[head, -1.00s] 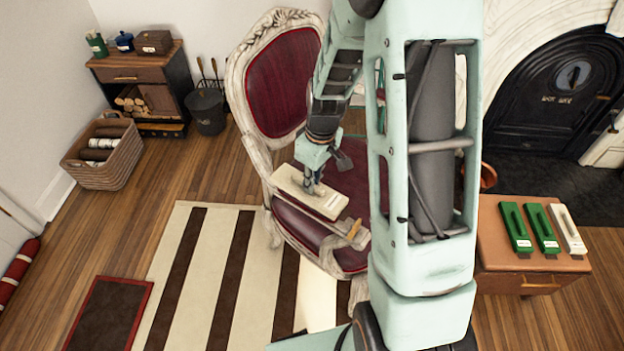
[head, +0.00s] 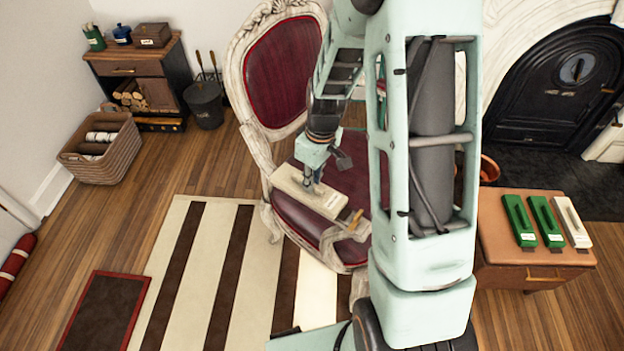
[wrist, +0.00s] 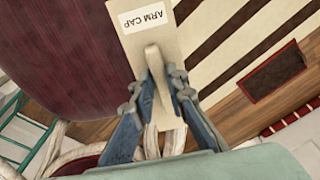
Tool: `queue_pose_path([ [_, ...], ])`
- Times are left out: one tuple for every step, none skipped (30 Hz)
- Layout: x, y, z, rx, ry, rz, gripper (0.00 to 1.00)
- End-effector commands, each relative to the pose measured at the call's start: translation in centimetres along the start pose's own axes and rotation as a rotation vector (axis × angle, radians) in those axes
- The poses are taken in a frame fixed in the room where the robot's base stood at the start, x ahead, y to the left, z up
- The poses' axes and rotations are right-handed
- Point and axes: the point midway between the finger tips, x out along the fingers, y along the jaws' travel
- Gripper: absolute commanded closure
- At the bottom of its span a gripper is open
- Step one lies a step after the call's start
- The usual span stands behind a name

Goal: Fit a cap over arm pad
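A cream arm cap (head: 296,188) with a white label hangs under my gripper (head: 315,182) in the head view. The wrist view reads "ARM CAP" on the cap (wrist: 130,40), and the blue fingers of my gripper (wrist: 155,88) close on both sides of its raised handle. The cap lies along the near arm of the cream chair (head: 262,95), above or on it; I cannot tell if they touch. The cap hides the arm pad. The arm's scrolled front end (head: 345,240) shows past the cap, with a mustard-coloured piece (head: 355,219) beside it.
A small table (head: 495,225) at right bears two green caps (head: 519,220) (head: 546,222) and a cream one (head: 572,221). A striped rug (head: 190,260) lies in front of the chair. A basket (head: 120,160) and cabinet (head: 125,68) stand at far left.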

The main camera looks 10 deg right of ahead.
Motion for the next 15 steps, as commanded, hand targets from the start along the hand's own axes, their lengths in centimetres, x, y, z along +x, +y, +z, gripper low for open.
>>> queue_pose_path([
  [-0.01, 0.01, -0.01, 0.000, 0.000, 0.000, 0.79],
  [-0.01, 0.01, -0.01, 0.000, 0.000, 0.000, 0.76],
  [-0.01, 0.01, -0.01, 0.000, 0.000, 0.000, 0.72],
  [-0.01, 0.01, -0.01, 0.000, 0.000, 0.000, 0.69],
  [-0.01, 0.01, -0.01, 0.000, 0.000, 0.000, 0.69],
  [-0.01, 0.01, -0.01, 0.000, 0.000, 0.000, 0.69],
  [-0.01, 0.01, -0.01, 0.000, 0.000, 0.000, 0.69],
  [-0.01, 0.01, -0.01, 0.000, 0.000, 0.000, 0.69],
  [-0.01, 0.01, -0.01, 0.000, 0.000, 0.000, 0.69],
  [-0.01, 0.01, -0.01, 0.000, 0.000, 0.000, 0.69],
  [-0.01, 0.00, 0.00, 0.000, 0.000, 0.000, 0.69],
  [-0.05, 0.01, -0.01, 0.000, 0.000, 0.000, 0.69],
  [-0.13, 0.02, -0.02, 0.000, 0.001, 0.001, 0.69],
  [-0.25, 0.04, -0.03, 0.000, 0.001, 0.001, 0.69],
  [-0.51, 0.06, -0.06, 0.000, 0.002, 0.002, 0.69],
])
